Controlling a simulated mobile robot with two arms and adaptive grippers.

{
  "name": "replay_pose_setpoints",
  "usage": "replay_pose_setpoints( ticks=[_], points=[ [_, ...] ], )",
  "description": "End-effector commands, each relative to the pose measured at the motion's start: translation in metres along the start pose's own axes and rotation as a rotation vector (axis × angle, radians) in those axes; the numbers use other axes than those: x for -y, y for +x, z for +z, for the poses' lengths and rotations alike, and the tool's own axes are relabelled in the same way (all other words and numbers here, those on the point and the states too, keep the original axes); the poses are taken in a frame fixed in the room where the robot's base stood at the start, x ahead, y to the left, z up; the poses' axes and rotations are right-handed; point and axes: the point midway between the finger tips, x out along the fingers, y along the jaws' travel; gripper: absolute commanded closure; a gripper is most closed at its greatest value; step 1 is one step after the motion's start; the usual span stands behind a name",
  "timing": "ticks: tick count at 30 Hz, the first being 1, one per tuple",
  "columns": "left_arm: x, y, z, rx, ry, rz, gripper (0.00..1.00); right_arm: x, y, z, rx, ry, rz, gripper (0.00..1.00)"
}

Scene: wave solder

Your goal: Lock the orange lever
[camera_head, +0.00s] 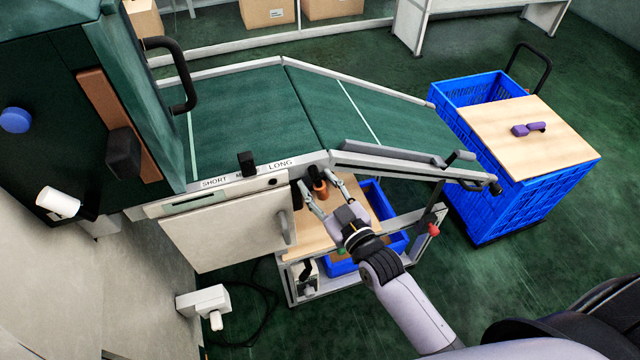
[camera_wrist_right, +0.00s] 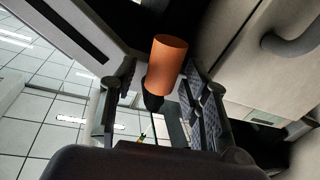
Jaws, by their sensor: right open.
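The orange lever (camera_head: 320,188) is a short orange cylinder under the front edge of the green conveyor, near the word LONG. It also shows large in the right wrist view (camera_wrist_right: 166,64), on a dark stem. My right gripper (camera_head: 321,194) reaches up to it from below right, its fingers apart on either side of the lever. In the right wrist view the open fingers (camera_wrist_right: 160,105) flank the lever's dark lower part; I cannot tell whether either finger touches it. My left gripper is not in view.
The conveyor (camera_head: 250,110) lies above the lever, with a white cabinet door (camera_head: 225,228) and its handle at left. A cart with a wooden board (camera_head: 300,236) and a blue crate (camera_head: 370,250) stands below. A blue bin (camera_head: 505,205) stands at right.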

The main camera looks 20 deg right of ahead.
Motion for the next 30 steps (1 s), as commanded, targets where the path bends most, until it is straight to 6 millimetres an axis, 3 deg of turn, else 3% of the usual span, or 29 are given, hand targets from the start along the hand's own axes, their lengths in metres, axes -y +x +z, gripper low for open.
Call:
replay_pose_setpoints(
  ticks=[6,24,30],
  points=[
    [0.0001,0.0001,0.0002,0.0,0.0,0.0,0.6,0.0,-0.0001,0.0001,0.0,0.0,0.0,0.58],
    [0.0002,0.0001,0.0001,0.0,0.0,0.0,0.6,-0.0001,-0.0003,0.0001,0.0,0.0,0.0,0.98],
    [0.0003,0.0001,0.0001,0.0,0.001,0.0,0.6,0.0,-0.0004,0.0002,0.0,0.002,0.0,1.0]
  ],
)
